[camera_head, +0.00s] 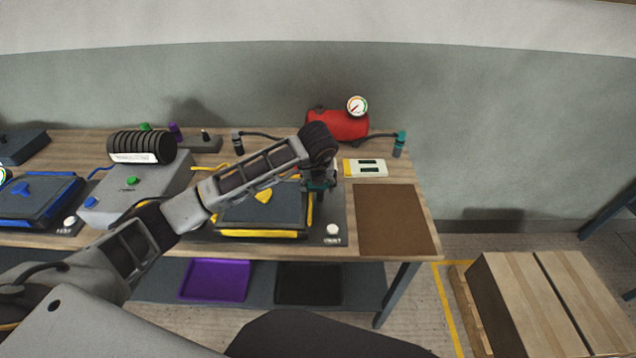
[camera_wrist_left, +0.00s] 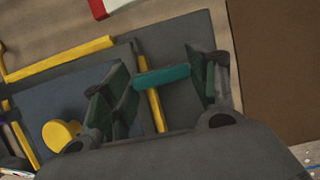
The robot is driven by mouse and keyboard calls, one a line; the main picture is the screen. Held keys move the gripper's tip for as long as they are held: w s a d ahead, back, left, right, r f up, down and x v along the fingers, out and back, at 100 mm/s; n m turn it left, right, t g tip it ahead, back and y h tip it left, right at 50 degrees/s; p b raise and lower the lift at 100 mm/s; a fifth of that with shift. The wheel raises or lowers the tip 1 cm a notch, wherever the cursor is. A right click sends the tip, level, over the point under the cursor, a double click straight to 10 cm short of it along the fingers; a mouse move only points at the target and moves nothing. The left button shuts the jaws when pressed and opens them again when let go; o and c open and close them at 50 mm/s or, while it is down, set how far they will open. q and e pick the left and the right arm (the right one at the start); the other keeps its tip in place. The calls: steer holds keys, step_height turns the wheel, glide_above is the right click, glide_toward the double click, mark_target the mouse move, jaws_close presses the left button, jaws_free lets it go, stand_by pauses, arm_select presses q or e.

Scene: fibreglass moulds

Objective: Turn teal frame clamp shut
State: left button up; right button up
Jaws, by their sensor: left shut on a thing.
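The teal frame clamp (camera_wrist_left: 162,77) shows in the left wrist view as a teal bar at the right side of the yellow-edged mould. My left gripper (camera_wrist_left: 165,88) has one finger at each end of the bar and is shut on it. In the head view my left gripper (camera_head: 320,184) is over the right edge of the mould (camera_head: 240,213), and it largely hides the clamp. The mould is a dark slab with yellow side bars and a yellow knob (camera_head: 264,196); the knob also shows in the wrist view (camera_wrist_left: 60,135). My right gripper is not in view.
A brown mat (camera_head: 390,220) lies right of the mould's base. A white button (camera_head: 333,229) sits at the base's front right corner. Behind are a red tank with a gauge (camera_head: 338,124) and a cream box (camera_head: 366,168). A grey box with a black roll (camera_head: 140,147) stands left.

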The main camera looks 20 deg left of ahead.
arm_select(q)
steer(key=o, duration=1)
steer(key=shift+v, duration=6)
steer(key=shift+s+d, duration=0.1)
